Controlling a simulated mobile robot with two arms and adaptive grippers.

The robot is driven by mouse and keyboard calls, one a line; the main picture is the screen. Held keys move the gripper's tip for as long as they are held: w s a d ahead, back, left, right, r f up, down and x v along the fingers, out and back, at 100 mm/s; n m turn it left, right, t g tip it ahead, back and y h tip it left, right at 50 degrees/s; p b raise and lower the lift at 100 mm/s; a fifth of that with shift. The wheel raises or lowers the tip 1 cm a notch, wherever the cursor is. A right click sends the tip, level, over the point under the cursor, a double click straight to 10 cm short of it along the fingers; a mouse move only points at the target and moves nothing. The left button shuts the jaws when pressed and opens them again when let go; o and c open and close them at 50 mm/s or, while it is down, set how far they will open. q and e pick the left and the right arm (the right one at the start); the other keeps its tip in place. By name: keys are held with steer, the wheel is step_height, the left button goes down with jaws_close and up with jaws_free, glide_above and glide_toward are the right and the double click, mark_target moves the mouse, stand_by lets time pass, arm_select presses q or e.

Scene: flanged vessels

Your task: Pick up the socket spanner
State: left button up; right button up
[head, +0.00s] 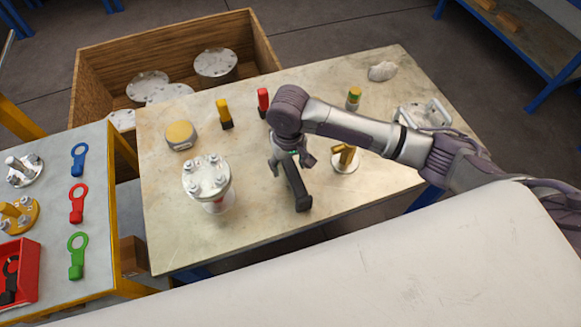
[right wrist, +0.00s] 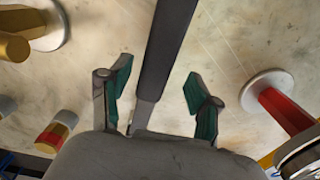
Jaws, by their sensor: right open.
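The socket spanner has a dark handle (head: 298,190) and lies on the pale worktop, its near end pointing to the front. My right gripper (head: 291,164) is over its far end, with the jaws open. In the right wrist view the dark handle (right wrist: 170,45) runs down from the top edge to a grey metal shaft, which lies between the open teal-padded fingers (right wrist: 157,80). A gap shows on both sides of it. The spanner's far end is hidden by the gripper. My left gripper is not in view.
A flanged vessel (head: 208,185) stands left of the spanner. A gold part on a round base (head: 345,158) stands close on the right. Yellow (head: 224,112) and red (head: 263,100) upright items stand behind. The front worktop left of the spanner is clear.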

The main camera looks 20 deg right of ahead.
mark_target(291, 166)
steer(key=f, duration=0.3)
steer(key=shift+d+f, duration=0.3)
steer(key=shift+f, duration=0.3)
steer(key=c, duration=1.2)
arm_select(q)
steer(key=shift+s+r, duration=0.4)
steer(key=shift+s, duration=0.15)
arm_select(e)
steer(key=shift+w, duration=0.1)
